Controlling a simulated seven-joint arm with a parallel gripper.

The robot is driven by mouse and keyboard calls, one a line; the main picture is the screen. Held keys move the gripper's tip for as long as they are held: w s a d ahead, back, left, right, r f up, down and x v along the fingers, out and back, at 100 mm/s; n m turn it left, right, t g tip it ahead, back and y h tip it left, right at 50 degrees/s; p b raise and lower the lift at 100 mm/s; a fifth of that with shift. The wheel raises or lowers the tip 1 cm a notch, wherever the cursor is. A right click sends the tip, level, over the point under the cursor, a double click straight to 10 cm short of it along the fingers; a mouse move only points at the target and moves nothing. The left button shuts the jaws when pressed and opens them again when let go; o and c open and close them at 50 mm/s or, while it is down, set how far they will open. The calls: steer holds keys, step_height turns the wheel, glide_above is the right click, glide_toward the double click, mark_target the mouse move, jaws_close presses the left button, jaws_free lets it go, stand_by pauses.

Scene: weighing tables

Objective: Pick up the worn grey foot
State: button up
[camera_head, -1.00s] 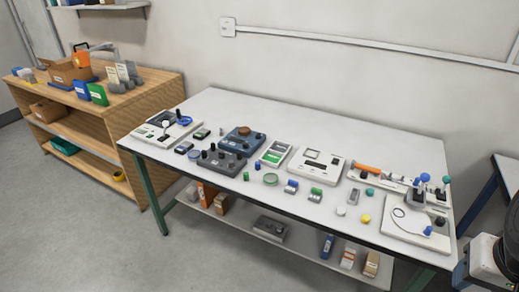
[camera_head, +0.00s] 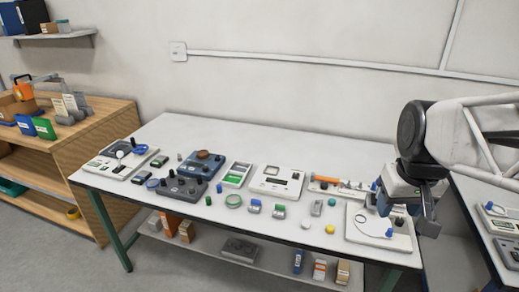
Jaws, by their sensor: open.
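I cannot pick out the worn grey foot with certainty at this size. A small grey piece (camera_head: 317,208) lies on the white table (camera_head: 300,145), right of the middle near the front. Another small grey piece (camera_head: 180,156) stands further left, behind the dark devices. My gripper (camera_head: 408,212) is open and hangs over the table's right end, above the white plate (camera_head: 365,236) with a wire loop. It hides part of that plate and the things behind it. I see nothing held between its fingers.
Dark blue-grey devices (camera_head: 181,187) and white instruments (camera_head: 277,182) fill the table's middle. A yellow piece (camera_head: 330,229) and a whitish piece (camera_head: 305,224) lie near the front edge. The back of the table is clear. A wooden shelf unit (camera_head: 100,125) stands left.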

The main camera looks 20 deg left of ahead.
steer(key=w+a+n, duration=0.4)
steer(key=w+a, duration=0.9)
steer(key=n+g, duration=0.2)
steer(key=n, duration=0.9)
glide_above(191, 187)
steer(key=f, duration=2.3)
steer(key=shift+w+d, duration=0.2)
steer(key=shift+d, duration=0.05)
steer(key=shift+a+f, duration=0.15)
steer(key=shift+a, duration=0.2)
steer(key=shift+f, duration=0.1)
steer(key=shift+f, duration=1.2)
steer(key=shift+s+f, duration=0.1)
